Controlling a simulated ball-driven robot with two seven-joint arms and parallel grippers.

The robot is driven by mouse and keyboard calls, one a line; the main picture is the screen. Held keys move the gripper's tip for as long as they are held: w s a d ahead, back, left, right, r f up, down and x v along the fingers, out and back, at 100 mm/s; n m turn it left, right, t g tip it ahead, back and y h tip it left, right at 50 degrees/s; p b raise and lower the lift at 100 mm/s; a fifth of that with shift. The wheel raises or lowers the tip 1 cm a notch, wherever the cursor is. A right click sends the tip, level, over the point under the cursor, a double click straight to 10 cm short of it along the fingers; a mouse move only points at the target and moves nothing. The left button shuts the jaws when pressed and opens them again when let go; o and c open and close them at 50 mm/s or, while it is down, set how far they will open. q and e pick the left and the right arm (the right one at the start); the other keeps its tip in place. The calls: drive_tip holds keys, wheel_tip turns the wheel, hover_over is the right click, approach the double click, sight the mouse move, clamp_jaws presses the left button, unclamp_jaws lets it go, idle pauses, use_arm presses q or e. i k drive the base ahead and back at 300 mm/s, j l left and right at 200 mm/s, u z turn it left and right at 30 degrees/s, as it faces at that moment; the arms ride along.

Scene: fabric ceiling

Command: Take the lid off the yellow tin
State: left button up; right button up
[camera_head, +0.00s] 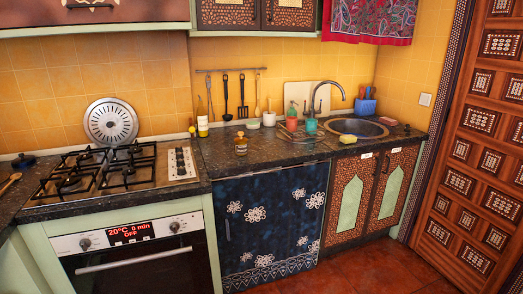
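I cannot pick out a yellow tin with certainty. Neither of my grippers shows in the head view.
The gas hob (110,172) sits at the left above the oven (140,250). The sink (357,127) with its curved faucet is at the right, with a green-blue pot (311,126) beside it. Counter (265,152) around the amber container is clear. Red floor lies in front.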

sight(241, 139)
drive_tip(key=i+l+u, duration=0.2)
drive_tip(key=i, duration=0.25)
drive_tip(key=i+l+u, duration=0.2)
drive_tip(key=i, duration=0.2)
drive_tip(key=i+l+u, duration=0.15)
drive_tip(key=i, duration=0.25)
drive_tip(key=l, duration=0.1)
